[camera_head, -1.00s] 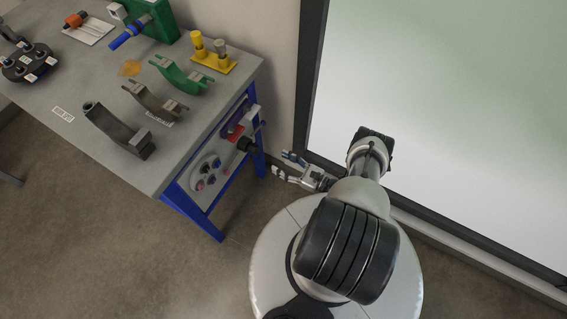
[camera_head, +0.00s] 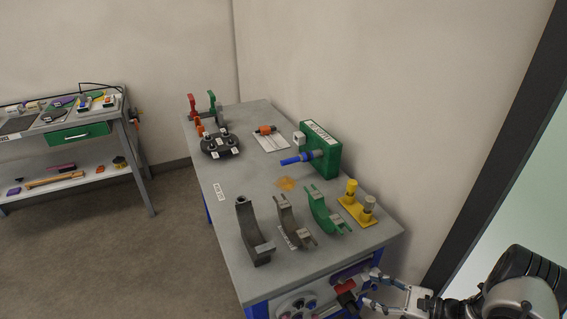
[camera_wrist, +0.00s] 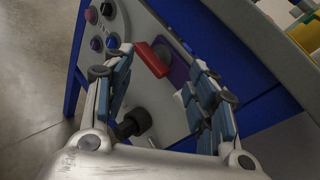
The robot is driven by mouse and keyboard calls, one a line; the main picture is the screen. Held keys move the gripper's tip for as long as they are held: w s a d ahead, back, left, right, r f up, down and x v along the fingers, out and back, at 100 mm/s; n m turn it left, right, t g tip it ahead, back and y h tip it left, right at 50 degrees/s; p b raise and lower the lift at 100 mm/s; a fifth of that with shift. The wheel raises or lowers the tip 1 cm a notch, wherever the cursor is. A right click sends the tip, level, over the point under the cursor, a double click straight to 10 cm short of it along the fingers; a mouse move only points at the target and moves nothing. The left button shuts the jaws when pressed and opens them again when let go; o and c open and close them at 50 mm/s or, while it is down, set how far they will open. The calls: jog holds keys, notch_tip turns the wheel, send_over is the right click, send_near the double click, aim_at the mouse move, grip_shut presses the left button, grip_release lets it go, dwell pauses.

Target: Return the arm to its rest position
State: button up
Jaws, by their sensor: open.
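My gripper (camera_head: 371,289) is at the lower right in the head view, beside the near right end of the grey-topped cart (camera_head: 222,247). In the wrist view my gripper (camera_wrist: 160,92) has its two fingers spread apart with nothing between them. Beyond the fingers is the cart's end panel with a red switch handle (camera_wrist: 153,60) on a purple plate and a black round knob (camera_wrist: 134,122). I cannot tell the exact gap between the fingers and the panel. My arm is folded at the lower right, partly cut off by the frame.
On the cart stand grey, tan and green curved clamps (camera_head: 325,211), a yellow base with pegs (camera_head: 358,209), a green block (camera_head: 320,152) and a black round fixture (camera_head: 219,145). A second bench (camera_head: 135,150) stands at the left. A wall and dark-framed panel are close on the right.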

jog(key=s+a+r+n+g+h, duration=0.2)
jog(key=s+a+r+n+g, duration=0.25)
jog(key=r, duration=0.75)
jog(key=s+a+r+n+g+h, duration=0.1)
jog(key=a+r+n+g+h, duration=0.2)
jog(key=a+r+n, duration=0.6)
jog(key=s+r+n+t+h, duration=0.2)
jog(key=s+r+n+h, duration=0.1)
jog(key=s+r, duration=0.4)
jog(key=s+r+n+t+h, duration=0.2)
jog(key=s+r+n+h, duration=0.2)
jog(key=s, duration=0.7)
jog(key=shift+r+h, duration=0.7)
jog(key=shift+r, duration=0.65)
jog(key=shift+d, duration=0.1)
